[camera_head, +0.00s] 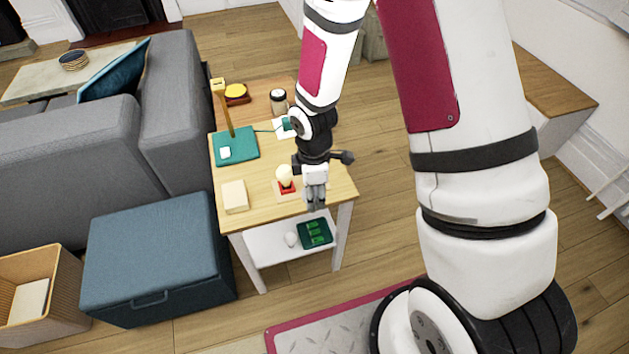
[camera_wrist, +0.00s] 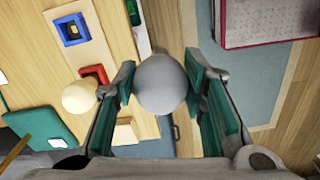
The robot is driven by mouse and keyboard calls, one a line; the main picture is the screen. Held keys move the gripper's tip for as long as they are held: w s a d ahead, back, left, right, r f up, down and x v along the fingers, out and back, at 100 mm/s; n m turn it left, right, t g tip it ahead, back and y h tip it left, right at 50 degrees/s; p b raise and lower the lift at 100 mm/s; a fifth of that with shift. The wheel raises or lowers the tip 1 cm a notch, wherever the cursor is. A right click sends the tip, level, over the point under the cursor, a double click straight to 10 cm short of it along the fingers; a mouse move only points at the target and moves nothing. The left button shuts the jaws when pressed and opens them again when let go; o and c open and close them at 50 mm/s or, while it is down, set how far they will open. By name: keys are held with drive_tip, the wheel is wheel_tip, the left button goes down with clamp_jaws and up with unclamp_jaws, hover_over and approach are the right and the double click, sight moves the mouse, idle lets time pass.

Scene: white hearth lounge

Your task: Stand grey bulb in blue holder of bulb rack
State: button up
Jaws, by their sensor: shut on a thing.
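My gripper (camera_wrist: 160,92) is shut on the grey bulb (camera_wrist: 161,84), whose round grey end shows between the teal finger pads. In the head view my gripper (camera_head: 315,198) hangs over the right front part of the small wooden table (camera_head: 259,207). The blue holder (camera_wrist: 72,29) is a square frame with a dark opening and a small yellow part inside; it looks empty. It is apart from the bulb, up and left of it in the wrist view. The red holder (camera_wrist: 93,75) is beside it, with a cream bulb (camera_wrist: 78,97) at it. In the head view my gripper hides the blue holder.
A teal lamp base (camera_head: 236,146) and a cream block (camera_head: 235,196) are on the table. A blue ottoman (camera_head: 155,255) stands left of the table.

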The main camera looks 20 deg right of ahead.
drive_tip(key=shift+s+a+f+n, duration=0.2)
drive_tip(key=shift+s+f+n, duration=0.4)
drive_tip(key=shift+n, duration=0.4)
drive_tip(key=shift+w+f, duration=0.2)
drive_tip(key=shift+w, duration=0.15)
drive_tip(key=shift+w+d+f, duration=0.8)
drive_tip(key=shift+w+d, duration=0.15)
drive_tip(key=shift+w, duration=1.4)
drive_tip(key=shift+w+d+f, duration=0.85)
drive_tip(key=shift+w+d, duration=0.05)
drive_tip(key=shift+w, duration=1.5)
drive_tip(key=shift+w+d+f, duration=0.8)
drive_tip(key=shift+w+d, duration=0.15)
drive_tip(key=shift+w, duration=1.4)
drive_tip(key=shift+f, duration=0.1)
drive_tip(key=o, duration=1.1)
drive_tip(key=shift+o, duration=0.2)
